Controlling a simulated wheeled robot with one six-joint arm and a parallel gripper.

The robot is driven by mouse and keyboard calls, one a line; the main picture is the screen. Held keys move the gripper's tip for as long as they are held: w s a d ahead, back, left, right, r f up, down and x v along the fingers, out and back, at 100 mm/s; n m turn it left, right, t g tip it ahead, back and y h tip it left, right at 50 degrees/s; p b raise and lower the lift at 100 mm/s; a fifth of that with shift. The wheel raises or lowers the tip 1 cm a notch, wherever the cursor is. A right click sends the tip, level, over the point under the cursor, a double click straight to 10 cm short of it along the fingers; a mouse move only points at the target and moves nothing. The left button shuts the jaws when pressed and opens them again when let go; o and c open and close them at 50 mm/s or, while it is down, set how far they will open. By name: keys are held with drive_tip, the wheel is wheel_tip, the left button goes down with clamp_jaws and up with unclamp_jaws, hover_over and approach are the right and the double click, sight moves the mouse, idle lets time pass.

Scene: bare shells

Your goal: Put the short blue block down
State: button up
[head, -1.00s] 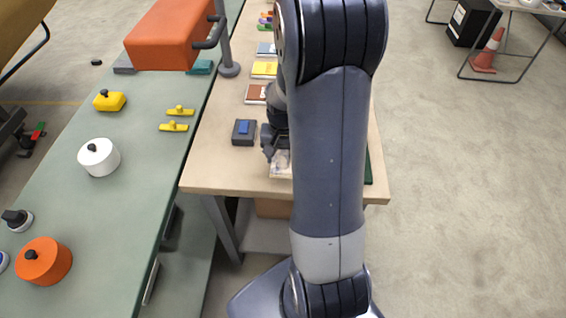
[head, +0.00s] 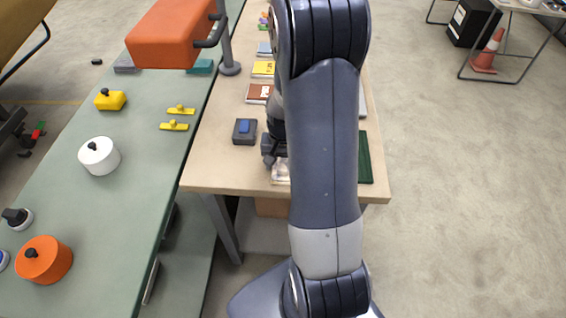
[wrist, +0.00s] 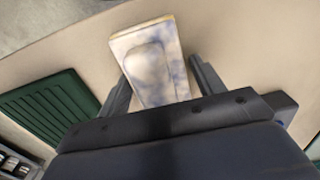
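A small blue block (head: 244,127) rests on a dark grey square base (head: 237,139) on the wooden table, just left of my gripper (head: 270,155) in the head view. In the wrist view my gripper (wrist: 160,73) has its two fingers wide apart. A pale plate (wrist: 128,40) with blue-and-white marbling and a raised, rounded shape shows between and beyond them. I see no blue block held between the fingers. The plate's pale edge also shows below the gripper in the head view (head: 281,172). My arm hides part of the table.
A dark green ribbed mat (head: 365,158) lies at the table's right side; it also shows in the wrist view (wrist: 50,108). Books, including a yellow one (head: 262,69), lie farther back. A green bench (head: 130,165) at left holds a white pot (head: 99,157) and an orange pot (head: 44,261).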

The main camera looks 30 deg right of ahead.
drive_tip(key=shift+o, duration=0.3)
drive_tip(key=shift+s+f, duration=0.3)
drive_tip(key=shift+f, duration=0.05)
drive_tip(key=shift+r, duration=0.1)
drive_tip(key=shift+w+d+r, duration=0.1)
drive_tip(key=shift+d+r, duration=0.15)
drive_tip(key=shift+r, duration=0.3)
wheel_tip(320, 180, up, 12)
drive_tip(key=shift+f, duration=0.15)
drive_tip(key=shift+w+a+f, duration=0.1)
drive_tip(key=shift+f, duration=0.05)
wheel_tip(320, 180, down, 11)
drive_tip(key=shift+f+p, duration=0.1)
drive_tip(key=shift+p, duration=0.2)
drive_tip(key=shift+f, duration=0.55)
